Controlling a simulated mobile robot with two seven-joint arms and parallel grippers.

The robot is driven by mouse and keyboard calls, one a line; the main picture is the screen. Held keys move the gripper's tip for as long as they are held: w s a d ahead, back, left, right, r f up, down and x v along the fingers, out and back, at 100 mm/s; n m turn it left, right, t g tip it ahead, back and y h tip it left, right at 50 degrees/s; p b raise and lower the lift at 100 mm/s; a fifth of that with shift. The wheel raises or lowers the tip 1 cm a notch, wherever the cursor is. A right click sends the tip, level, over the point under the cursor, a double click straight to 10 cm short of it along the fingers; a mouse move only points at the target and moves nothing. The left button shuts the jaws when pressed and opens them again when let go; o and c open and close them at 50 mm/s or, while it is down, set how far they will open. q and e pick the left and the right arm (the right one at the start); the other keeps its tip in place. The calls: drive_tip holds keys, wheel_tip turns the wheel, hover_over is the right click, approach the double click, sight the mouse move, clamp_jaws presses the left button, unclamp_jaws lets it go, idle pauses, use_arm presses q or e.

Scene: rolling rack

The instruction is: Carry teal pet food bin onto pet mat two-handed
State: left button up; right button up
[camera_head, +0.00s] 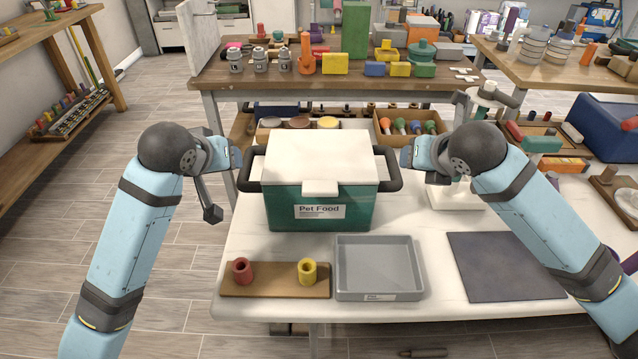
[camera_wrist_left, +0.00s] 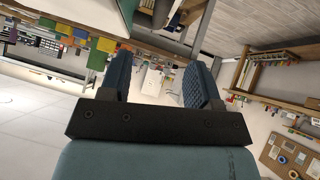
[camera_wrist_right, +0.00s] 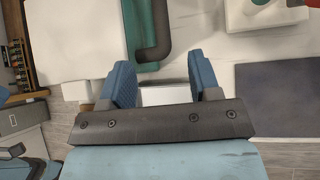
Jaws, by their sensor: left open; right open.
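The teal pet food bin (camera_head: 350,209) stands upright on the white table, with a white lid, a "Pet Food" label and a black handle on each side. My left gripper (camera_head: 236,158) is open beside the left handle (camera_head: 248,168). My right gripper (camera_head: 406,158) is open beside the right handle (camera_head: 393,172). In the right wrist view that handle (camera_wrist_right: 154,40) lies ahead of the gap between the open fingers (camera_wrist_right: 162,80). The left wrist view shows empty open fingers (camera_wrist_left: 160,80). A flat dark grey mat (camera_head: 505,266) lies on the table at the right.
A grey tray (camera_head: 345,268) and a wooden board (camera_head: 272,284) with a red and a yellow cup stand in front of the bin. A white stand (camera_head: 455,193) is behind the mat. Boxes of small items and a cluttered bench (camera_head: 225,78) lie behind.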

sight(245, 164)
use_arm(q)
drive_tip(key=x, duration=1.3)
drive_tip(key=shift+w+d+f, duration=0.1)
drive_tip(key=shift+w+f, duration=0.15)
use_arm(e)
drive_tip(key=x, duration=1.3)
drive_tip(key=shift+w+f, duration=0.25)
drive_tip(key=shift+w, duration=0.05)
use_arm(q)
drive_tip(key=shift+c, duration=0.5)
use_arm(e)
drive_tip(key=shift+c, duration=0.5)
use_arm(q)
clamp_jaws()
use_arm(e)
clamp_jaws()
use_arm(q)
drive_tip(key=shift+r, duration=0.3)
use_arm(e)
drive_tip(key=shift+r, duration=0.3)
use_arm(q)
drive_tip(key=shift+w, duration=0.1)
use_arm(e)
drive_tip(key=shift+w, duration=0.1)
